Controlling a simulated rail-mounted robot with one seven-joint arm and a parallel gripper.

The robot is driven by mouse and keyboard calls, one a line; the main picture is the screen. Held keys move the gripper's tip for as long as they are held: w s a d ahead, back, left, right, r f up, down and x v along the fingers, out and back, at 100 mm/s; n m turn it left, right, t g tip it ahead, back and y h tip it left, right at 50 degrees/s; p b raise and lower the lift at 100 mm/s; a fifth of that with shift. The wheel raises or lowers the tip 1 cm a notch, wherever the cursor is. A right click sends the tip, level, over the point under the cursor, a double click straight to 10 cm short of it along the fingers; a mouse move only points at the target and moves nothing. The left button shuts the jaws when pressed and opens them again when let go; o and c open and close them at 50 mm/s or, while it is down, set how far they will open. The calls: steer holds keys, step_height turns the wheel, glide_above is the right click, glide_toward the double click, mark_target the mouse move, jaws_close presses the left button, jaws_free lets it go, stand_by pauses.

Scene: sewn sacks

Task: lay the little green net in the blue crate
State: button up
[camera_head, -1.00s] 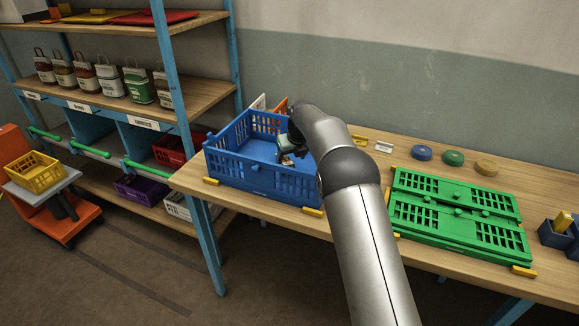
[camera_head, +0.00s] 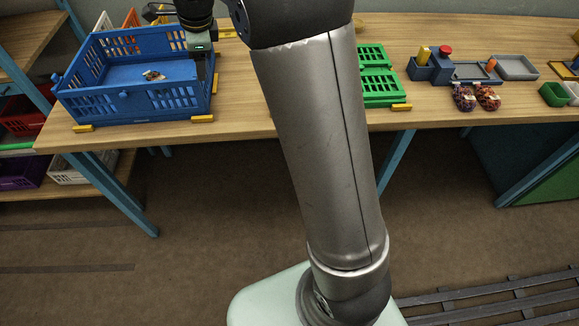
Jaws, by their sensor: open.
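The blue crate (camera_head: 135,107) stands on the wooden table at the left. A small brownish and pale bundle (camera_head: 154,75) lies on its floor, near the middle. It may be the little net, but its green colour is not clear at this size. My gripper (camera_head: 201,66) is over the crate's right side, pointing down, apart from the bundle. It is open, with nothing visible between the fingers. My arm hides part of the table to the right of the crate.
Green folded crates (camera_head: 380,88) lie right of my arm. Two dark red net bags (camera_head: 464,98) (camera_head: 487,97) lie at the table's front edge, beside a grey tray (camera_head: 515,67) and blue holders (camera_head: 430,68). Yellow blocks (camera_head: 202,119) edge the crate. A shelf rack stands left.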

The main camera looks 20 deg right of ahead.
steer(key=s+d+f+n, duration=0.2)
steer(key=s+n, duration=0.4)
steer(key=s, duration=0.5)
steer(key=s+d+f+n+g+h, duration=0.1)
steer(key=s+d+f+n, duration=0.1)
steer(key=s+n, duration=0.5)
steer(key=s+d+f+n+g, duration=0.1)
steer(key=s+d+n, duration=0.3)
steer(key=s, duration=1.3)
steer(key=n, duration=0.2)
steer(key=shift+d+f+n, duration=0.2)
steer(key=shift+f+n, duration=0.1)
steer(key=shift+f, duration=0.1)
